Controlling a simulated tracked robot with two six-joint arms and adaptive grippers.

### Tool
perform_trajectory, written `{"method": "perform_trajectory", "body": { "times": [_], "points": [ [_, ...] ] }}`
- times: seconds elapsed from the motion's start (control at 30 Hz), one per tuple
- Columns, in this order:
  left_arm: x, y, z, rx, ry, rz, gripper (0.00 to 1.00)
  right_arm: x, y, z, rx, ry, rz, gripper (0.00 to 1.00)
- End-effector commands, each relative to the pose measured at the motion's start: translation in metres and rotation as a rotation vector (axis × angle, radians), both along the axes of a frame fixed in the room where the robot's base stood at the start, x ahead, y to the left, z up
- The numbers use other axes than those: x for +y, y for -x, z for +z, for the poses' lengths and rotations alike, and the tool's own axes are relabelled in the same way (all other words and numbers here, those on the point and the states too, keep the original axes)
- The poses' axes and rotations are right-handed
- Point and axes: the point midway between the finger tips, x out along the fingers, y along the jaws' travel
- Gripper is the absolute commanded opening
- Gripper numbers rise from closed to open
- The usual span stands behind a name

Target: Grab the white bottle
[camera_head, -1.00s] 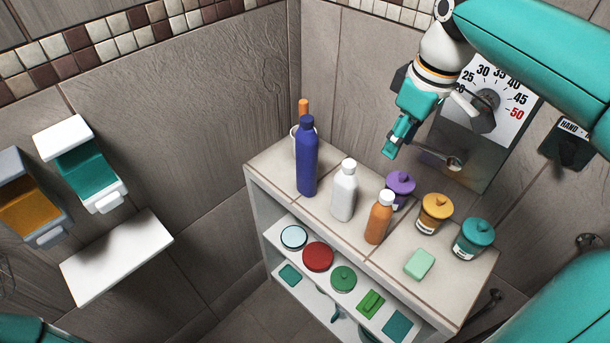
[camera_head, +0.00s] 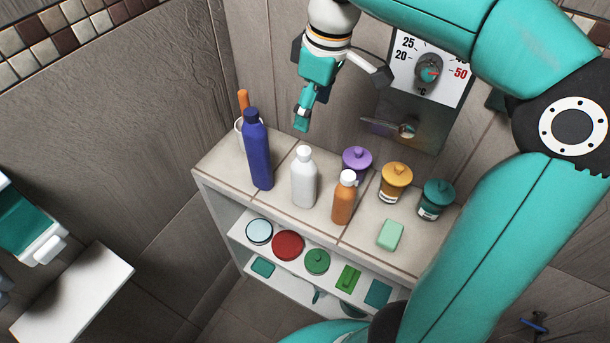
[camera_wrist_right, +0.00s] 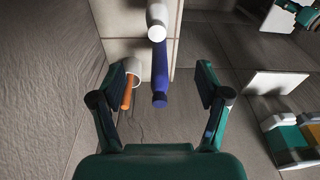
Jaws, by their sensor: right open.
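The white bottle (camera_head: 304,180) stands upright on the tiled shelf top, between a blue bottle (camera_head: 257,152) and an orange bottle (camera_head: 344,200). My right gripper (camera_head: 303,120) hangs above and behind the white bottle in the head view, apart from it. In the right wrist view the right gripper (camera_wrist_right: 161,78) is open with nothing held between its fingers.
A white cup (camera_wrist_right: 134,67) with an orange item stands beside the blue bottle. Purple (camera_head: 357,162), yellow (camera_head: 396,182) and teal (camera_head: 436,198) jars and a green soap (camera_head: 390,235) sit to the right. The wall with a dial panel (camera_head: 428,70) rises behind.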

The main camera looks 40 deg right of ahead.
Motion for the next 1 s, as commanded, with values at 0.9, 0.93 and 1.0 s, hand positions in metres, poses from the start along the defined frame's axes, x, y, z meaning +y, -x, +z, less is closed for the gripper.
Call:
{"method": "perform_trajectory", "body": {
  "times": [0.9, 0.93, 1.0],
  "points": [
    [0.0, 0.0, 0.007, 0.0, 0.0, 0.0, 0.4, 0.004, -0.022, -0.129, 0.007, -0.001, 0.003, 0.75],
    [0.0, 0.0, 0.008, 0.0, 0.0, 0.0, 0.4, 0.003, -0.023, -0.133, 0.007, -0.001, 0.004, 0.75],
    [0.0, 0.0, 0.009, 0.0, 0.0, 0.0, 0.4, 0.003, -0.025, -0.144, 0.006, -0.001, 0.003, 0.75]
  ]
}}
